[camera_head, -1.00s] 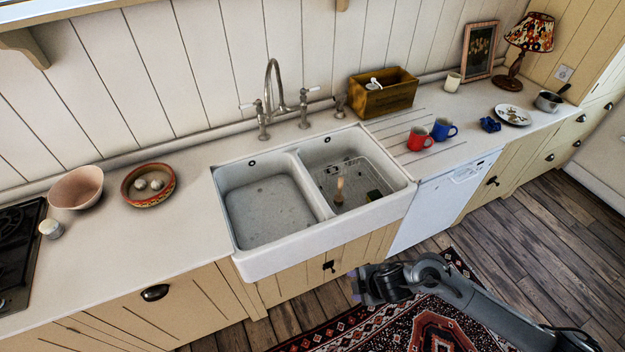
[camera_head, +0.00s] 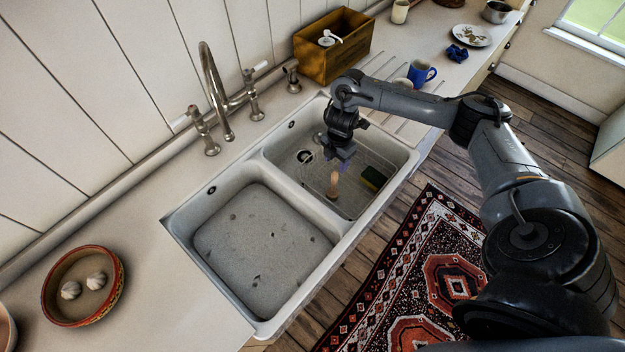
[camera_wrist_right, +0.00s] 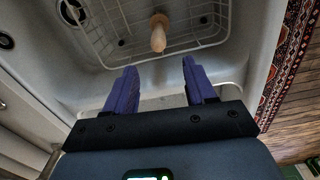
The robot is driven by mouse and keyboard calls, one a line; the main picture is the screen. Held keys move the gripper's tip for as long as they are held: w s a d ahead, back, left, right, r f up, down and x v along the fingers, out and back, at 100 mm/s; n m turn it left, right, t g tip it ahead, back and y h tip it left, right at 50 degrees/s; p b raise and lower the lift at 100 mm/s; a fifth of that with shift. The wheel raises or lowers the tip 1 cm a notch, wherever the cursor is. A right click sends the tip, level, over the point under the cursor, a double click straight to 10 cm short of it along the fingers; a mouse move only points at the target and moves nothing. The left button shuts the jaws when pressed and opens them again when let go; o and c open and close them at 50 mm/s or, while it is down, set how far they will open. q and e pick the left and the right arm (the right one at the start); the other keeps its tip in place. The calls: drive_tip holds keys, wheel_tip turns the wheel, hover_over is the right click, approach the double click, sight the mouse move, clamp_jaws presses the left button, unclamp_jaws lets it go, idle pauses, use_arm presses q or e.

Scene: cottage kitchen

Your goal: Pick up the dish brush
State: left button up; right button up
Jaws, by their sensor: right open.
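The dish brush (camera_head: 333,185), with a pale wooden handle, stands roughly upright in the right basin of the white sink, in a wire rack (camera_head: 352,200). In the right wrist view the handle (camera_wrist_right: 158,33) shows ahead of the fingers, between their lines, and apart from them. Its lower end is hard to make out. My right gripper (camera_head: 342,160) is over the right basin, close above the handle in the head view. In the right wrist view its two purple fingers (camera_wrist_right: 158,85) are apart with nothing between them. My left gripper is not in view.
The sink divider (camera_head: 300,198) and tall faucet (camera_head: 213,90) are to the left. A blue mug (camera_head: 421,73) and a wooden box (camera_head: 335,48) stand behind. The left basin (camera_head: 262,245) is empty.

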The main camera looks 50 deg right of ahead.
sight(335, 172)
wheel_tip(335, 172, down, 5)
drive_tip(key=b, duration=0.2)
drive_tip(key=shift+d+f+b, duration=0.1)
drive_tip(key=shift+d+b, duration=0.05)
drive_tip(key=shift+b, duration=0.15)
drive_tip(key=shift+w+f, duration=0.1)
drive_tip(key=shift+f, duration=0.45)
drive_tip(key=shift+d+f+b, duration=0.15)
drive_tip(key=shift+f+b, duration=0.55)
drive_tip(key=shift+f, duration=1.55)
clamp_jaws()
